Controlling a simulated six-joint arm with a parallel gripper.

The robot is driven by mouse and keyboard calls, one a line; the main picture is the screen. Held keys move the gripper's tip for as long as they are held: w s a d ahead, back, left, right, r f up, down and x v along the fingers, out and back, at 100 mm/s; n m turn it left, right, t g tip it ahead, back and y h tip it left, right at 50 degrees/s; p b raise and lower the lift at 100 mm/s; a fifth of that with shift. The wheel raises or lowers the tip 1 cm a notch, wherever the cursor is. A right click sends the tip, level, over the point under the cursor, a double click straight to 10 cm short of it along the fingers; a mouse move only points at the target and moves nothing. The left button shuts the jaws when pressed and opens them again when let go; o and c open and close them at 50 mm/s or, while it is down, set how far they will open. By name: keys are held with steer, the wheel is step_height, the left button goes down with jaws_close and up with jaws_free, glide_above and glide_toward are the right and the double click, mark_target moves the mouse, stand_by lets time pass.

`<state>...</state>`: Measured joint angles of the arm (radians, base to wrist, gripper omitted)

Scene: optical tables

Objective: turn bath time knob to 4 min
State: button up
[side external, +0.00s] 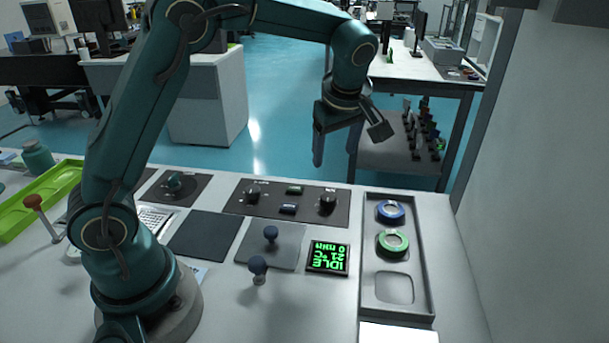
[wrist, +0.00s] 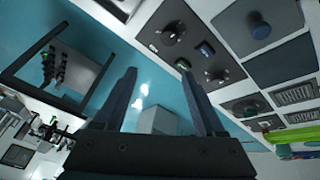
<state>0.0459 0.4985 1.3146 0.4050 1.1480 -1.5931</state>
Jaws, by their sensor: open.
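A dark control panel (side external: 286,204) on the table carries a left knob (side external: 252,195) and a right knob (side external: 327,201), both black. Their labels are too small to read, so I cannot tell which one is the bath time knob. In the wrist view two panel knobs show, an upper one (wrist: 171,33) and a lower one (wrist: 217,76). A small display (side external: 328,257) reads IDLE, 21 °C and 0 min in green. My gripper (side external: 335,157) is open and empty, pointing down, above and behind the right knob; its fingers also show in the wrist view (wrist: 158,78).
A grey tray (side external: 428,280) with a blue ring (side external: 391,211) and a green ring (side external: 393,242) is at the right.

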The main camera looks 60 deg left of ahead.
steer(key=g, duration=0.1)
glide_above(329, 197)
steer(key=d, duration=0.2)
steer(key=f, duration=0.7)
steer(key=shift+s+d+f, duration=0.1)
steer(key=shift+s+d, duration=0.05)
steer(key=shift+s, duration=0.1)
steer(key=shift+g, duration=0.3)
steer(key=shift+x, duration=2.65)
steer(key=shift+m, duration=0.3)
jaws_close()
